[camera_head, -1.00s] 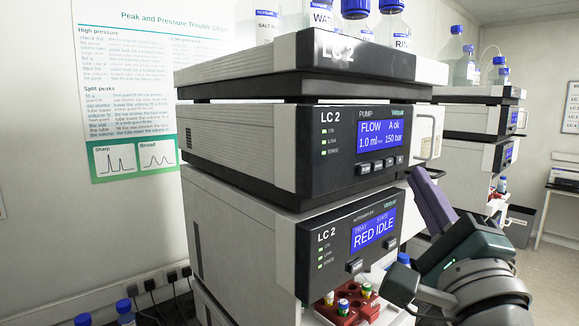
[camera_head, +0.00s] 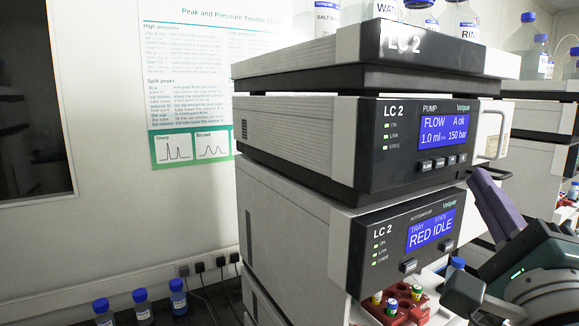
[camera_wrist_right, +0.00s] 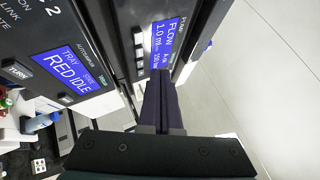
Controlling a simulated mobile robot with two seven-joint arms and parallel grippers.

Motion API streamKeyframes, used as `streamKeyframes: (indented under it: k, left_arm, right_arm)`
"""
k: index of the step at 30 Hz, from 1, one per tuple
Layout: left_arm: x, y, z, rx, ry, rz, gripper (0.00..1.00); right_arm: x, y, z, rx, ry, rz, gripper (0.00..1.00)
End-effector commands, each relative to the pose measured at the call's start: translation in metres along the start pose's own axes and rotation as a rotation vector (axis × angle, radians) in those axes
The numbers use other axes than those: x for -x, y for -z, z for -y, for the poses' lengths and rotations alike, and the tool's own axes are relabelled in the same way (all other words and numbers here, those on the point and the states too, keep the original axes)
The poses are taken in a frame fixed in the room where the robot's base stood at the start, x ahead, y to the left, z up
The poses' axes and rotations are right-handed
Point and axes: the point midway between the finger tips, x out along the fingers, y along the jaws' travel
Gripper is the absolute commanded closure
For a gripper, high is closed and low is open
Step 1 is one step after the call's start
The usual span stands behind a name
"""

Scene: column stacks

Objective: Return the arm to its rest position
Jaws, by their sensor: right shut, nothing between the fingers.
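My right gripper (camera_head: 480,178) is at the right of the head view, beside the right front edge of the LC 2 stack. Its purple fingers are shut and empty, pointing up and left, just below the pump's handle (camera_head: 497,135). In the right wrist view the shut fingers (camera_wrist_right: 162,95) point toward the pump display (camera_wrist_right: 165,42). I cannot tell whether they touch the stack. The autosampler (camera_head: 400,235) reads RED IDLE and the pump (camera_head: 415,145) reads FLOW A ok. My left gripper is not in view.
A red vial rack (camera_head: 398,312) with several capped vials sits in the autosampler's opening, close to my right arm. Bottles stand on top of the stack. Blue-capped bottles (camera_head: 142,308) stand at the lower left. Another stack (camera_head: 530,125) is behind at the right.

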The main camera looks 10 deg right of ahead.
Motion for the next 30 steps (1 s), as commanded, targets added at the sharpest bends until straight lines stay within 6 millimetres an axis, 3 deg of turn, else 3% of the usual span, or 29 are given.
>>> streamKeyframes:
  k: [5,9,12,16,21,25,30]
  left_arm:
    - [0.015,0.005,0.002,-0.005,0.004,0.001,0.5]
    - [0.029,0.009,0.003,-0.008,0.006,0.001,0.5]
    - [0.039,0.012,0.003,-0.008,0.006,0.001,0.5]
    - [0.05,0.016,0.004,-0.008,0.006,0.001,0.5]
    - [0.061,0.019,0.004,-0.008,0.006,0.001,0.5]
    - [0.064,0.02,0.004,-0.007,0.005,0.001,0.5]
    - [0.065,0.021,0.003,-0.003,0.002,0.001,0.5]
  right_arm:
    - [0.019,-0.043,-0.022,0.278,-0.242,0.197,1.0]
    - [0.067,-0.075,-0.049,0.644,-0.503,0.47,1.0]
    - [0.113,-0.081,-0.061,0.904,-0.673,0.686,1.0]
    - [0.178,-0.069,-0.059,1.204,-0.877,0.981,1.0]
    - [0.247,-0.041,-0.033,1.453,-1.083,1.32,1.0]
    - [0.276,-0.026,-0.014,1.53,-1.171,1.481,1.0]
    - [0.288,-0.019,-0.007,1.553,-1.21,1.547,1.0]
